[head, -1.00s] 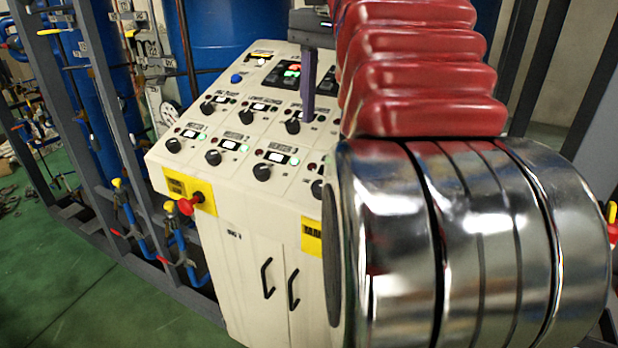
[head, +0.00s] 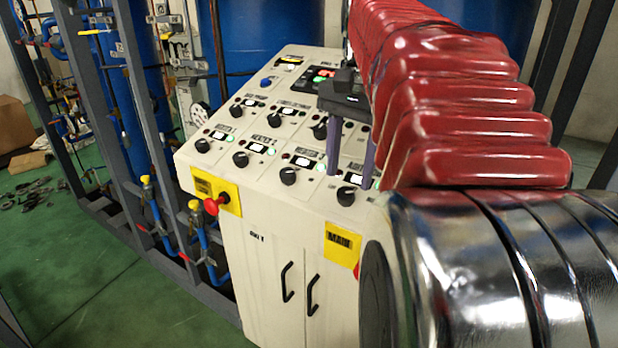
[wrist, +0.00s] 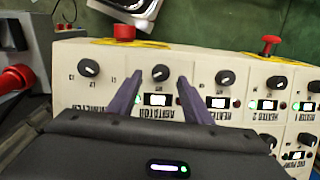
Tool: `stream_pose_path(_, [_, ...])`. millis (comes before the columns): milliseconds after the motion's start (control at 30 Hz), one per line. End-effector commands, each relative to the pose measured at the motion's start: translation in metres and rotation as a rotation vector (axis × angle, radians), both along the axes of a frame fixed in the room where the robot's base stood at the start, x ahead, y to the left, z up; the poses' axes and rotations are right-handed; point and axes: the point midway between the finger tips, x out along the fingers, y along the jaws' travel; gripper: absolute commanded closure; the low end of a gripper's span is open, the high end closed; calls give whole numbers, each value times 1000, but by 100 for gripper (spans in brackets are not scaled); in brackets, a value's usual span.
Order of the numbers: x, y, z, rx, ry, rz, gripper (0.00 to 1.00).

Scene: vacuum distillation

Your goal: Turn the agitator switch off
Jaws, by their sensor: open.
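The agitator switch is a black round knob (wrist: 160,73) on the cream control panel. In the wrist view its upside-down label and small lit display lie just below it, with a green light beside the display. The knob also shows in the head view (head: 346,196), at the right of the front row. My gripper (wrist: 158,82) is open, its two purple fingers pointing at the panel. It also shows in the head view (head: 349,178).
Similar knobs sit close on both sides, one to the right (wrist: 225,77) and one to the left (wrist: 88,68). A red push button (head: 211,207) sticks out of the cabinet's front. Blue pipes and a grey frame (head: 140,110) stand at the left. Green floor lies in front.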

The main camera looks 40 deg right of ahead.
Motion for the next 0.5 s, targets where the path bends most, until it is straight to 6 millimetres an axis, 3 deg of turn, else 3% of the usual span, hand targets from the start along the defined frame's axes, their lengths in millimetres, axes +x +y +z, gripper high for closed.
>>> stream_pose_path(233, [2, 1, -33, 1, 2, 0, 55])
stream_pose_path(500, [2, 1, -43, 1, 1, 1, 55])
